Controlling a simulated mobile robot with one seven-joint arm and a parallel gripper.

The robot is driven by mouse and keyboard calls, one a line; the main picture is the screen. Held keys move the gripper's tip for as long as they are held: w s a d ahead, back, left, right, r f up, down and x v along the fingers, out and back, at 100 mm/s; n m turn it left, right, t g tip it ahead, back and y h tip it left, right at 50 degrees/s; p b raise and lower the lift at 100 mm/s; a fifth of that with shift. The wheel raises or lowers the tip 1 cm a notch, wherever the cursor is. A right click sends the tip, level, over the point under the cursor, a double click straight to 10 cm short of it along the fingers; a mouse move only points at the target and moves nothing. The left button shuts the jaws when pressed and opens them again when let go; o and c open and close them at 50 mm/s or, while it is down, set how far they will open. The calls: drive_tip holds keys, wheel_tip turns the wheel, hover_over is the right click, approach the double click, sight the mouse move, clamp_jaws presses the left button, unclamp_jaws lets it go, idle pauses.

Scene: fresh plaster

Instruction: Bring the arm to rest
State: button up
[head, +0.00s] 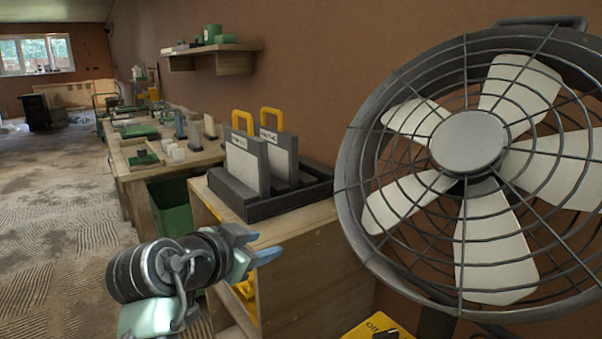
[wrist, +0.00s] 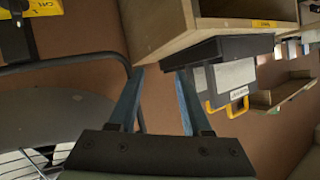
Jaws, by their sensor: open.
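My gripper (head: 256,251) is at the lower middle of the head view, in front of the wooden cabinet and left of the fan. Its two blue fingers are apart with nothing between them. In the wrist view the open fingers (wrist: 158,90) also show, with the cabinet and the tray beyond them. My arm reaches in from the bottom of the head view, and most of it is out of frame.
A big caged fan (head: 468,142) fills the right side. A black tray (head: 290,201) with upright yellow-handled panels stands on the wooden cabinet (head: 318,255). A yellow box (head: 378,327) is low below the fan. A cluttered bench runs behind; open floor (head: 60,220) lies left.

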wheel_tip(320, 180, up, 10)
drive_tip(key=s+d+n+t+y, duration=0.2)
drive_tip(key=d+t, duration=0.1)
drive_tip(key=t, duration=0.2)
drive_tip(key=s+d+r+n+t+y+p, duration=0.3)
drive_tip(key=s+r+n+t, duration=0.6)
drive_tip(key=s+r, duration=1.35)
wheel_tip(320, 180, up, 34)
drive_tip(key=m+t+p, duration=0.1)
drive_tip(key=m+p, duration=0.1)
drive_tip(key=p, duration=3)
drive_tip(key=shift+w+d+m+t, duration=0.3)
drive_tip(key=shift+w+d, duration=0.05)
drive_tip(key=shift+w, duration=0.05)
